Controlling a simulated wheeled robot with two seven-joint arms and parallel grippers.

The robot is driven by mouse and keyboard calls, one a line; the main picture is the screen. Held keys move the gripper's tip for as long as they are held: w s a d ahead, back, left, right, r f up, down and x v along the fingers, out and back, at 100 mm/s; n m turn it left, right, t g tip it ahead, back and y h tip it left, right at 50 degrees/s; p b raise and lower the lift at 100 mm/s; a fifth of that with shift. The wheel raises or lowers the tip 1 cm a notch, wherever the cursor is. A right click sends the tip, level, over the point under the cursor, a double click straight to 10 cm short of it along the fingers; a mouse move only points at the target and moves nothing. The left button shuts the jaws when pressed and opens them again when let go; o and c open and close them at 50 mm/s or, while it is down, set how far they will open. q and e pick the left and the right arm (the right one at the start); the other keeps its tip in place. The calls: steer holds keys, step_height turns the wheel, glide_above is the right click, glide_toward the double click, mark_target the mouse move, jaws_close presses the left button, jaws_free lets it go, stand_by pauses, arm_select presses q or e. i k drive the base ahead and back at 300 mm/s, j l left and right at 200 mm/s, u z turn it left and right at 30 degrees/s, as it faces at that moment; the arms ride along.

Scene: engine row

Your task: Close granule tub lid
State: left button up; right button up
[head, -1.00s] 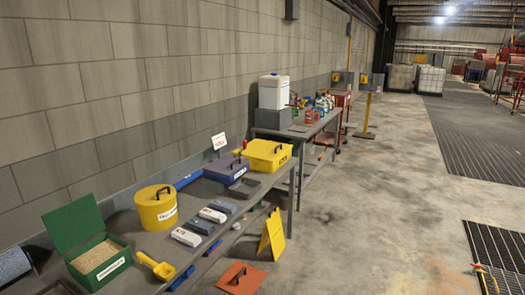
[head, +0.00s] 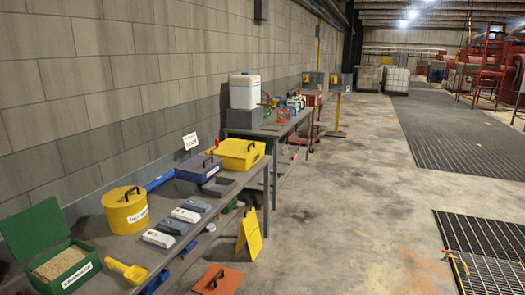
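The green granule tub (head: 72,268) stands on the grey bench at the lower left, filled with tan granules. Its green lid (head: 35,229) is open and stands up at the back of the tub, leaning toward the wall. A white label is on the tub's front side. Neither of my grippers shows in the head view.
A yellow floor sign (head: 250,234) and an orange plate (head: 218,279) are on the floor.

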mark_target(27, 232)
steer(key=u, duration=1.45)
